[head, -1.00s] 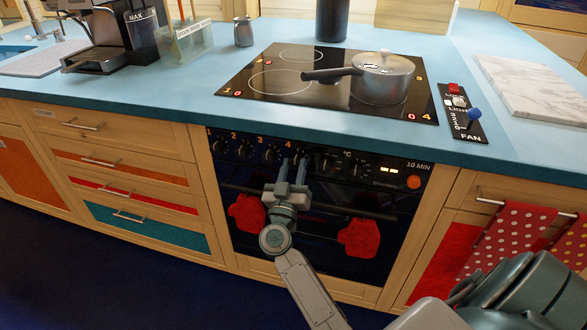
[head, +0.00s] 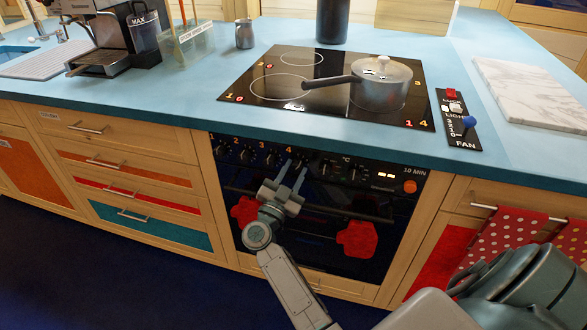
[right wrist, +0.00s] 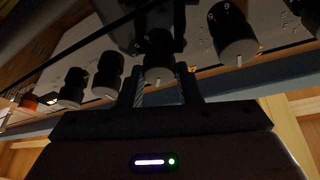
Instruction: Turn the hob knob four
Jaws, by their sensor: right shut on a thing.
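Hob knob four is a dark knob with a pale end, under the orange 4 on the oven's front panel. In the right wrist view the knob (right wrist: 157,62) sits between my two fingers. My right gripper (head: 297,172) is at the panel below the 4, shut on this knob, with its fingers tilted to the right. In the head view the fingers largely hide the knob. The black hob (head: 330,116) above shows small red digits, reading about 1 4 at its front right corner. My left gripper is not in view.
Knobs one to three (head: 246,154) stand left of my fingers, with further knobs (head: 325,168) to the right. A lidded saucepan (head: 383,92) stands on the hob. Red oven mitts (head: 357,239) hang at the oven door. A fan switch panel (head: 460,120) is on the worktop at right.

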